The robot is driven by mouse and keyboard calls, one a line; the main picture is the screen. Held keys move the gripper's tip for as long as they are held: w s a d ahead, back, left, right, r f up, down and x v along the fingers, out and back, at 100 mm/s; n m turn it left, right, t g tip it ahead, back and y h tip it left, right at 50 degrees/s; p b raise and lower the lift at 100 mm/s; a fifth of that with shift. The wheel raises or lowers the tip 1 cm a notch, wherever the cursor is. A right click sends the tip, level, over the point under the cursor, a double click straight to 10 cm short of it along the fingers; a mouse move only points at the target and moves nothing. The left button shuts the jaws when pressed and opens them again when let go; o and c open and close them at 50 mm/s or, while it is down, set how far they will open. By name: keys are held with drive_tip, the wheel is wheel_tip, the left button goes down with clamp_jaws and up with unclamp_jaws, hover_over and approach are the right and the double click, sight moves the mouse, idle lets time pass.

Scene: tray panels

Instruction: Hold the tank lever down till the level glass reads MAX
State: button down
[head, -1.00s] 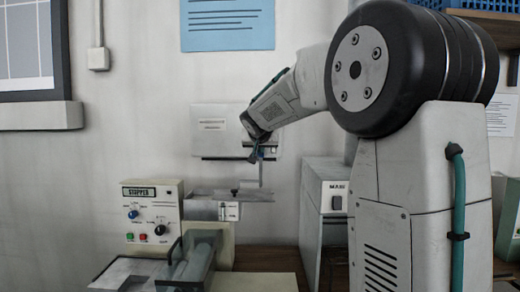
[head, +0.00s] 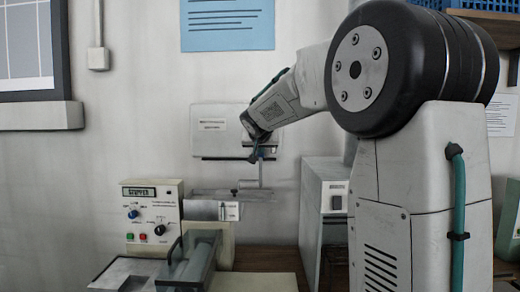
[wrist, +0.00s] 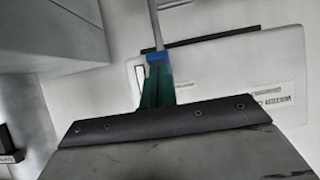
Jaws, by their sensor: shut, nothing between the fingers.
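My gripper (head: 256,156) is shut and points down in front of the wall plate. In the wrist view its green fingers with blue tips (wrist: 157,62) are together. A thin grey upright rod (head: 261,174) shows just below the fingertips; the wrist view shows it in line with them (wrist: 154,25), and I cannot tell if they touch. The rod meets a flat grey horizontal bar (head: 235,194), perhaps the tank lever. A small pale gauge with a dark mark (head: 231,211) is under the bar; it may be the level glass, but its reading is too small to tell.
A control box (head: 152,216) with knobs and buttons stands left of the bar. A grey box with a dark switch (head: 325,190) stands to the right. The wall plate (head: 225,120) is close behind my gripper.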

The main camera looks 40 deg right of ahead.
drive_tip(key=shift+r, duration=0.15)
idle(0.3)
drive_tip(key=shift+r, duration=0.65)
drive_tip(key=s+a+r, duration=0.5)
drive_tip(key=s+r, duration=0.1)
drive_tip(key=r, duration=0.4)
drive_tip(key=shift+s+a, duration=0.25)
drive_tip(key=shift+s, duration=0.1)
